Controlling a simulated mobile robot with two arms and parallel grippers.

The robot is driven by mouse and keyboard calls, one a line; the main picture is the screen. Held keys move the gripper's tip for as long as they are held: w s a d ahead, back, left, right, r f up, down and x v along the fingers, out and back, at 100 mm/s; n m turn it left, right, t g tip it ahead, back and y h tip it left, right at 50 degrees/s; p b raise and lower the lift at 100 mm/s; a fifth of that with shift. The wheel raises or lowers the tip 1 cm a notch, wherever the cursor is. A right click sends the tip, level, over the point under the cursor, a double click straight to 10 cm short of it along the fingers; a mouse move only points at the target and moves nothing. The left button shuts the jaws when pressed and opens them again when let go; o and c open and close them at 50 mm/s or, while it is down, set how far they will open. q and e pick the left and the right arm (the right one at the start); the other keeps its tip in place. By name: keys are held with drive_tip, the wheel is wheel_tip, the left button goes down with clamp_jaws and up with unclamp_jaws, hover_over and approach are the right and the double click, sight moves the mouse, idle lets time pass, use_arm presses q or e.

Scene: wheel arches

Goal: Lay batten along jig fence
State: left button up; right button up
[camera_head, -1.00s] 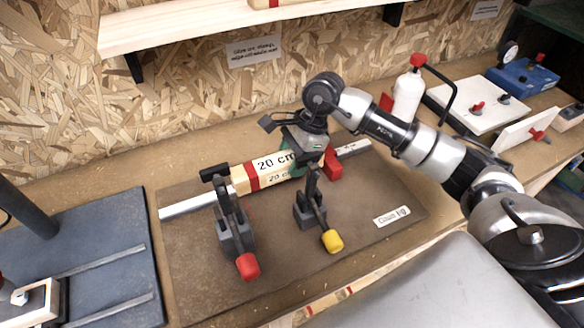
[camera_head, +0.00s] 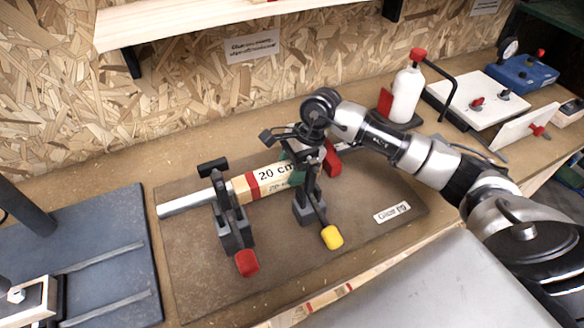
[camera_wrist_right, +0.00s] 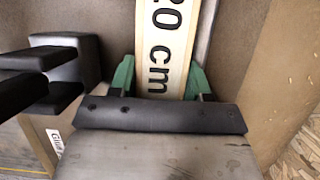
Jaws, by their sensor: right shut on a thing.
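The batten (camera_head: 270,175), pale wood with red bands and "20 cm" print, lies along the metal jig fence (camera_head: 185,203) on the brown jig board. My right gripper (camera_head: 300,155) is shut on the batten near its right part. In the right wrist view the batten (camera_wrist_right: 165,45) runs between the green fingertips (camera_wrist_right: 160,80), with the fence (camera_wrist_right: 207,35) close beside it. Whether the batten touches the fence or board is unclear. A red-handled clamp (camera_head: 232,225) and a yellow-handled clamp (camera_head: 310,200) stand in front of the batten. My left gripper is not in view.
The jig board (camera_head: 350,235) has free room at its front right, around a white label (camera_head: 392,212). A dark slotted plate (camera_head: 100,250) lies at left. A white bottle (camera_head: 405,95) and white panels (camera_head: 480,100) stand at the back right. A wooden shelf (camera_head: 200,22) overhangs behind.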

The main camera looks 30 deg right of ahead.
drive_tip(key=o, duration=1)
drive_tip(key=shift+r+p, duration=0.3)
drive_tip(key=shift+p, duration=0.2)
drive_tip(key=shift+r+p, duration=0.5)
drive_tip(key=shift+p, duration=0.1)
drive_tip(key=b+v, duration=0.3)
drive_tip(key=v, duration=0.8)
drive_tip(key=shift+d+r, duration=0.15)
drive_tip(key=shift+r, duration=0.15)
